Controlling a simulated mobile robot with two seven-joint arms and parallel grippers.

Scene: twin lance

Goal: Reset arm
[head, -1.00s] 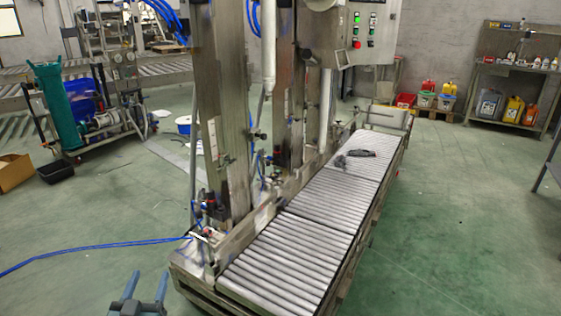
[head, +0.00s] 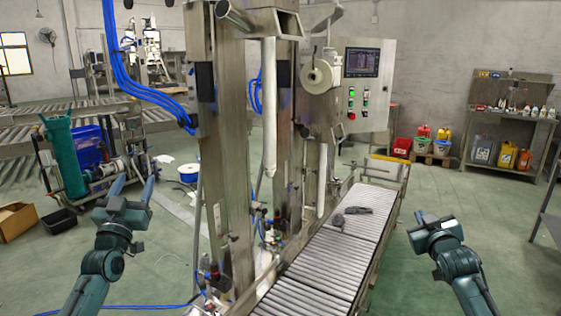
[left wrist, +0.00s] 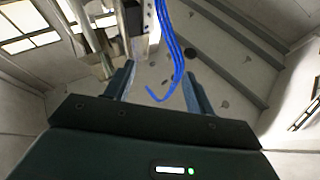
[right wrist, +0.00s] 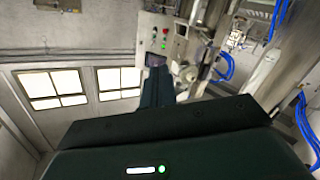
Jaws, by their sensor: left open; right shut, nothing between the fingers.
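My left gripper (head: 133,188) is raised at the left of the head view, in front of the green and blue equipment. Its two fingers are apart, with nothing between them; they also show apart in the left wrist view (left wrist: 158,85). My right gripper (head: 421,216) is raised at the right, beyond the right side of the roller conveyor. Its fingers are together and empty; in the right wrist view they show as one dark block (right wrist: 157,85). Neither gripper touches anything.
The filling machine with its steel column (head: 228,150) and control panel (head: 363,85) stands between my arms. A roller conveyor (head: 315,265) runs from it, with a dark tool (head: 357,210) lying on top. A shelf (head: 507,115) stands at the back right.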

